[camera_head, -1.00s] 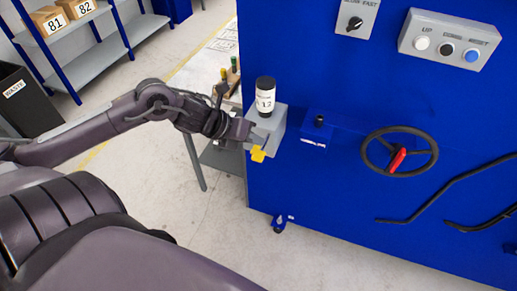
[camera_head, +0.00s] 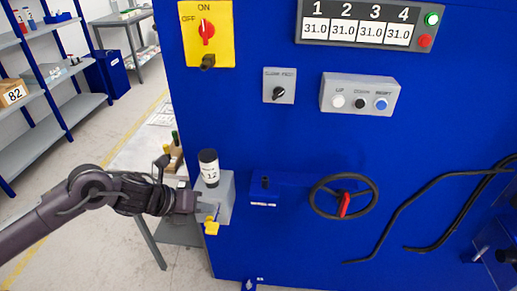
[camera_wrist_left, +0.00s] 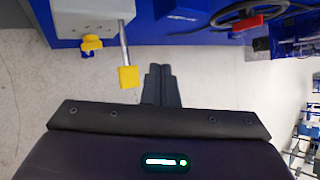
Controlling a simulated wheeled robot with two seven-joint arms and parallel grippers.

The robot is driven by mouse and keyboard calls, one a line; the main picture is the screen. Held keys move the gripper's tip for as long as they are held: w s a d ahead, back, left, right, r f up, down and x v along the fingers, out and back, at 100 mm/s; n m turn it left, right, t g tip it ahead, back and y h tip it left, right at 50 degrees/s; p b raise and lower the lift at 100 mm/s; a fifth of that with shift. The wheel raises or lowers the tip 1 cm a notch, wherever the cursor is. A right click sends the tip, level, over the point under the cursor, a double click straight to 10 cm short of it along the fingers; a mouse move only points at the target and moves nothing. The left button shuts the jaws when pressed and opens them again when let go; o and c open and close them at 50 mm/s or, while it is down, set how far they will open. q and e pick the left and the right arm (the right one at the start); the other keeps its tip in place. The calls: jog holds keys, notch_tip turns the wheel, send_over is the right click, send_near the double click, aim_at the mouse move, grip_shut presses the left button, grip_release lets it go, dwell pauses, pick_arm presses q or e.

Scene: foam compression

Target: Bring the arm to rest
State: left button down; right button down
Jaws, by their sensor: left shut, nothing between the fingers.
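My left gripper (camera_head: 190,202) is beside the grey box (camera_head: 217,198) on the left part of the blue machine. In the left wrist view its two fingers (camera_wrist_left: 160,84) are together with nothing between them, over the pale floor. A metal lever with a yellow tip (camera_wrist_left: 128,77) hangs from the grey box (camera_wrist_left: 95,14), left of the fingers and apart from them in that picture. A yellow knob (camera_wrist_left: 91,45) is on the same box. My right gripper is not in view.
The blue machine (camera_head: 290,150) fills the right side. It carries a handwheel (camera_head: 343,196), an UP/DOWN/RESET panel (camera_head: 360,95), a yellow ON/OFF switch (camera_head: 206,33) and black hoses (camera_head: 412,215). A labelled black bottle (camera_head: 209,168) stands on the grey box. Shelves (camera_head: 30,90) stand far left.

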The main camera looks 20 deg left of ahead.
pick_arm(q)
jog(key=shift+f, duration=0.1)
jog(key=a+f+n+t+y, duration=0.1)
jog(key=a+f+n, duration=0.55)
jog(key=f, duration=0.25)
jog(key=a+f+n+y, duration=0.2)
jog(key=a+f+n, duration=0.4)
jog(key=f+n, duration=0.3)
jog(key=s+f+n+g+y, duration=0.1)
jog(key=s+f+n, duration=0.25)
jog(key=f, duration=0.55)
jog(key=s+f+n+g+y, duration=0.1)
jog(key=s+f+n, duration=0.2)
jog(key=s+f, duration=0.35)
jog(key=s+d+f+n+g, duration=0.2)
jog(key=s+d+f+n, duration=0.2)
jog(key=s+d+f, duration=0.5)
jog(key=s+d+f+n+g, duration=0.3)
jog(key=s+d+f+n, duration=0.2)
jog(key=s+d+f, duration=0.4)
jog(key=s+f, duration=0.4)
jog(key=s, duration=0.3)
jog(key=shift+d+n+g, duration=0.3)
jog(key=shift+d, duration=0.1)
jog(key=shift+w, duration=0.1)
